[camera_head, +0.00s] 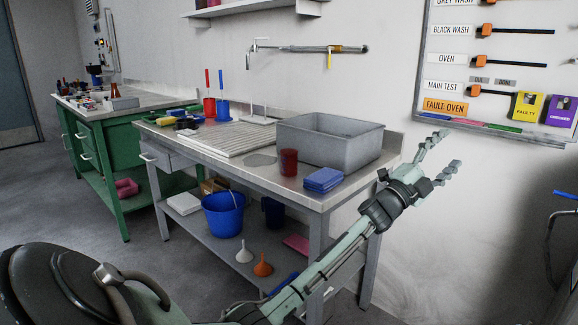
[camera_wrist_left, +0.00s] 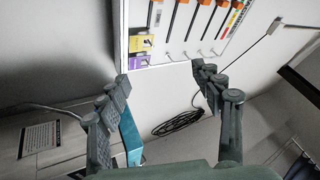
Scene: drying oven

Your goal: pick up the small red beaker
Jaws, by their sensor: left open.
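A small dark red beaker (camera_head: 289,162) stands upright on the grey metal bench (camera_head: 250,176), in front of the grey basin and left of a blue stack. My left gripper (camera_head: 443,160) is raised to the right of the bench, apart from the beaker, with its fingers spread and empty. In the left wrist view the open fingers (camera_wrist_left: 160,95) point at the wall, and the beaker is not in that view. My right gripper is in neither view.
The grey basin (camera_head: 330,140) stands behind the beaker. A blue stack (camera_head: 323,179) lies beside it at the bench's right end. A ribbed draining board (camera_head: 225,139) lies left. A blue bucket (camera_head: 223,213) and funnels (camera_head: 262,264) are on the lower shelf.

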